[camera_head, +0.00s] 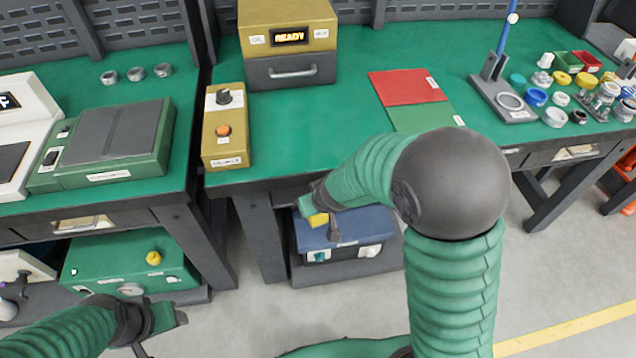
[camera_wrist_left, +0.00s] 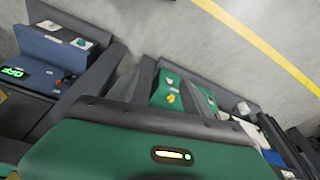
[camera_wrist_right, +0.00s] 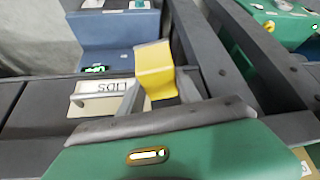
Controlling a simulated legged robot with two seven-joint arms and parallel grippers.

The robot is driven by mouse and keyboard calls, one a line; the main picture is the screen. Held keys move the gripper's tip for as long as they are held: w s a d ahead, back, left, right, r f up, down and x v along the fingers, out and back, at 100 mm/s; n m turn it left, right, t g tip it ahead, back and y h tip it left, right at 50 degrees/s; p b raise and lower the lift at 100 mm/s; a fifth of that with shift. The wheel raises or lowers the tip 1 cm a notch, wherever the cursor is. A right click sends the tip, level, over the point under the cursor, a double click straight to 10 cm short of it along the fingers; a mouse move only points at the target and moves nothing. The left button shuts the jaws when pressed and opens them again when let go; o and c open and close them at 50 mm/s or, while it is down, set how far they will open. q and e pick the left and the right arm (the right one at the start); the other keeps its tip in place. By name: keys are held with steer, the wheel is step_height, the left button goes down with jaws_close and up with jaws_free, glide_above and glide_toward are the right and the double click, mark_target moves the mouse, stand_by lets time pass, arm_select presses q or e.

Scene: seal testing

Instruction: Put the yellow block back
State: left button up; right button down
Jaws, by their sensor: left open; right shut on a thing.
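The yellow block (camera_wrist_right: 156,72) is between the fingers of my right gripper (camera_wrist_right: 160,90) in the right wrist view, standing out beyond them. In the head view the yellow block (camera_head: 318,219) shows at the tip of my right gripper (camera_head: 322,212). It is in front of the workbench edge, above a blue device (camera_head: 345,236) on the low shelf as seen from the head. My left gripper (camera_head: 168,320) is open and empty, low at the left, in front of a green box (camera_head: 125,262) on the lower shelf.
The green bench top (camera_head: 300,120) holds a yellow-and-grey machine reading READY (camera_head: 288,40), a yellow button box (camera_head: 224,130), a red mat (camera_head: 402,86) and a stand (camera_head: 505,98). Several small rings and caps crowd its right end. The bench edge and legs (camera_head: 262,235) are close to my right arm.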

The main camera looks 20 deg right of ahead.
steer(key=shift+w+a+r, duration=0.2)
steer(key=shift+r, duration=0.2)
steer(key=shift+x, duration=0.8)
steer(key=shift+s+f, duration=0.1)
